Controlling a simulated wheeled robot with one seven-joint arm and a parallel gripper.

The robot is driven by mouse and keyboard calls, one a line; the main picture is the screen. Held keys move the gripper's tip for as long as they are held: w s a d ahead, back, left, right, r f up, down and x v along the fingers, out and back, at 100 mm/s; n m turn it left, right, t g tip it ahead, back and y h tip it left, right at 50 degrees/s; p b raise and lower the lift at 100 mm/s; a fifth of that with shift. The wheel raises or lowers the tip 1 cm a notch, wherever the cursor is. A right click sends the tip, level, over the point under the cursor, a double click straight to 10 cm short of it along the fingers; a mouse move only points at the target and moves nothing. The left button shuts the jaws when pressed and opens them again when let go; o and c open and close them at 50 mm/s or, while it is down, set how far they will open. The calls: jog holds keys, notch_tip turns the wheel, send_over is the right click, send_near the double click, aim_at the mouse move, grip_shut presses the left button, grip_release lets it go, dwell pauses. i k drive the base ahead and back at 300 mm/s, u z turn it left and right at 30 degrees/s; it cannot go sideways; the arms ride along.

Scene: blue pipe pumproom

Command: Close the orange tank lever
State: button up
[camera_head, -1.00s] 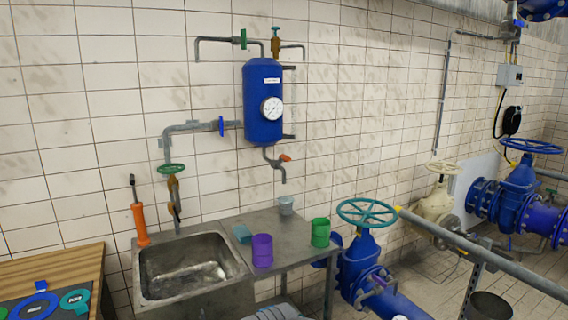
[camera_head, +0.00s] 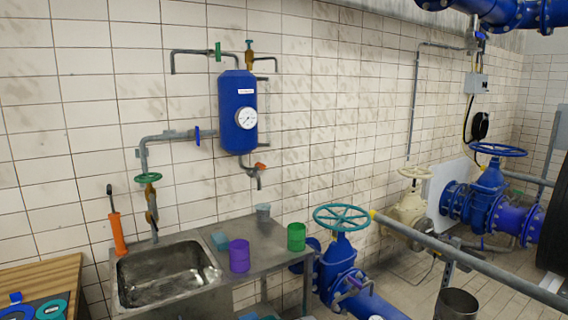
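The orange tank lever (camera_head: 261,165) is a small handle on the tap pipe below the blue wall tank (camera_head: 238,112). It sticks out to the right of the pipe, and its exact angle is too small to tell. The tank has a white round gauge (camera_head: 246,118) on its front. The outlet pipe (camera_head: 257,180) bends down under the tank, above the metal counter. My gripper is not in view.
A steel sink (camera_head: 213,274) and a metal counter (camera_head: 262,239) with a purple cup (camera_head: 239,256), a green cup (camera_head: 296,237) and a blue block (camera_head: 220,240) stand below the tank. A teal handwheel valve (camera_head: 341,218) and a long grey rail (camera_head: 470,262) stand to the right.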

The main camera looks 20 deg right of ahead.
aim_at(258, 165)
jog(key=z, duration=0.1)
jog(key=i, duration=0.9)
jog(key=u, duration=0.2)
